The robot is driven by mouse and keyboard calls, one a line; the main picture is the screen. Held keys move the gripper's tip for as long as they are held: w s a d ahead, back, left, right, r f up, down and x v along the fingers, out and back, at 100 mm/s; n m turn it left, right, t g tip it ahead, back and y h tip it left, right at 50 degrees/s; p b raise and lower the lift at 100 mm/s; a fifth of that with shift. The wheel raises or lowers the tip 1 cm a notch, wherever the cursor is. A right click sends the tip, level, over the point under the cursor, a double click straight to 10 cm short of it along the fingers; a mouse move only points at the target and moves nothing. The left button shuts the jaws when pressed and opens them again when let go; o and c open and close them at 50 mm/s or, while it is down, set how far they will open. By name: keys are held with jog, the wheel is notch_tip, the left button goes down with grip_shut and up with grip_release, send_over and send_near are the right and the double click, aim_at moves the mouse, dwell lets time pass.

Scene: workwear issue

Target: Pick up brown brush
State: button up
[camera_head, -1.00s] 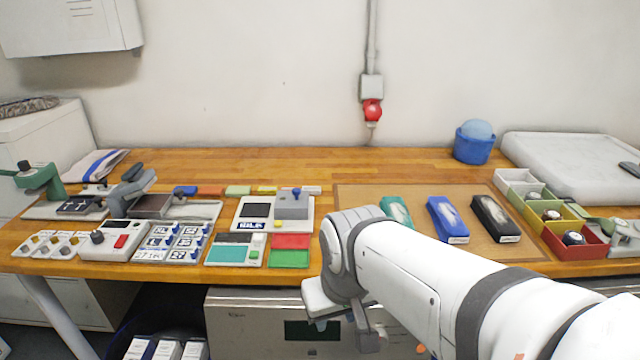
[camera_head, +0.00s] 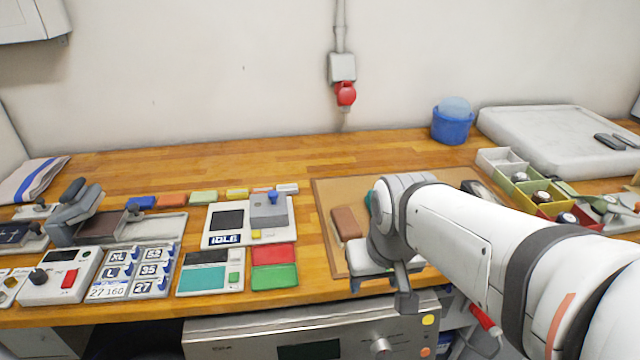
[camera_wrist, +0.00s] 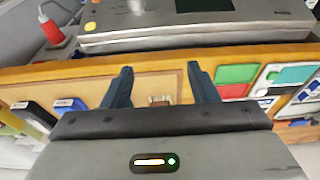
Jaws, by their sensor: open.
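A brown brush (camera_head: 346,223) lies on the tan mat (camera_head: 327,192), near the mat's left edge and just left of my arm's end. My gripper (camera_head: 380,285) hangs at the front edge of the bench, to the lower right of the brush. In the wrist view my gripper (camera_wrist: 159,85) has its two dark fingers spread apart with nothing held between them. A small brownish thing (camera_wrist: 160,99), likely the brush, shows between the fingers, mostly hidden by the gripper body.
A teal item (camera_head: 368,200) and a black item (camera_head: 483,191) on the mat are partly hidden by my arm. Red and green pads (camera_head: 275,277) and a grey device (camera_head: 268,210) stand left of the mat.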

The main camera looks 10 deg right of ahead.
aim_at(346, 220)
jog(key=o, duration=0.5)
jog(key=shift+n+t, duration=0.4)
jog(key=shift+t, duration=0.4)
jog(key=w+f+b, duration=0.1)
jog(key=w, duration=0.6)
jog(key=w+d+f+b, duration=0.1)
jog(key=w, duration=0.7)
jog(key=w+f, duration=0.2)
jog(key=w, duration=0.5)
jog(key=shift+w+d+b, duration=0.15)
jog(key=shift+d+b, duration=0.1)
jog(key=shift+b, duration=0.15)
jog(key=x, duration=0.5)
jog(key=w+x, duration=0.1)
jog(key=x, duration=0.1)
jog(key=shift+w+a, duration=0.25)
jog(key=shift+w+f, duration=0.1)
jog(key=shift+f, duration=0.15)
jog(key=shift+f, duration=0.25)
jog(key=c, duration=1.1)
